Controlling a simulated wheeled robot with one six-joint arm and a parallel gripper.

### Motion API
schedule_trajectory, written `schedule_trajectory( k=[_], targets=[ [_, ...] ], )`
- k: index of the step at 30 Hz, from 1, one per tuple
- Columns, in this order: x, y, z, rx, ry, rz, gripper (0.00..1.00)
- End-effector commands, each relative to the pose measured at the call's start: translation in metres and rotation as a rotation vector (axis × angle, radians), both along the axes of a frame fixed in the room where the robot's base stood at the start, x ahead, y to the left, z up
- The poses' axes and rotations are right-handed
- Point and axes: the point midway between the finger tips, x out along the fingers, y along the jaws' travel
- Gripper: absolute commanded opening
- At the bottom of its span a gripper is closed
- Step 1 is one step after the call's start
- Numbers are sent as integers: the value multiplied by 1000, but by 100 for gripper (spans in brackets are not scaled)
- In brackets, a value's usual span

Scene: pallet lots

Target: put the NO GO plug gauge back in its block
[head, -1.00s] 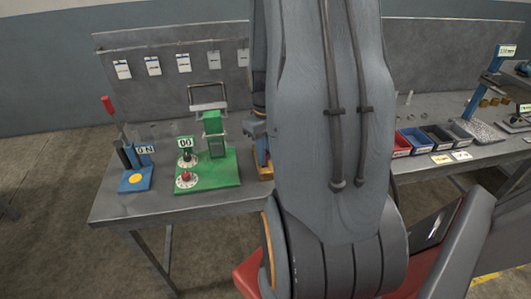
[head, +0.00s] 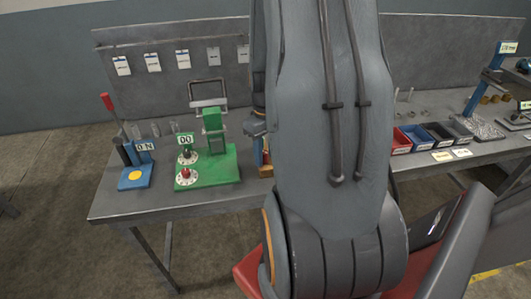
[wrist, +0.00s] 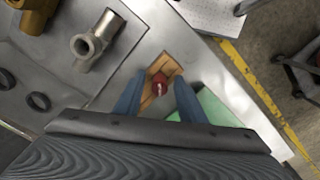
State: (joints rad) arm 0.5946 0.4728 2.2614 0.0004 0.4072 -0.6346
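The NO GO plug gauge shows in the wrist view as a small red end (wrist: 159,83) with a white mark, over its wooden block (wrist: 174,68). It appears upright in the block; how deep it sits cannot be seen. My gripper (wrist: 158,80) is open, its two blue fingers on either side of the red end with a visible gap on each side. In the head view, my arm hides most of this spot. Only the block's edge (head: 266,171) shows at the arm's left side.
A green fixture (head: 212,170) stands left of the block, and a blue stand (head: 136,177) is further left. Parts bins (head: 437,136) are on the right bench. In the wrist view, a metal pipe fitting (wrist: 87,46) and dark rings (wrist: 38,101) lie at the left.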

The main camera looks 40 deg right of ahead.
Motion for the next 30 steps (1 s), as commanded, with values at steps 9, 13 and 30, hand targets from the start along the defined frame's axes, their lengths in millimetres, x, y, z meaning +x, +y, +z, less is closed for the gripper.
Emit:
schedule_trajectory(
  k=[9,13,30],
  targets=[
    [1,-1,20,-2,-3,0,37],
    [2,-1,40,-4,-5,0,37],
    [1,-1,128,-1,-2,0,37]
  ],
)
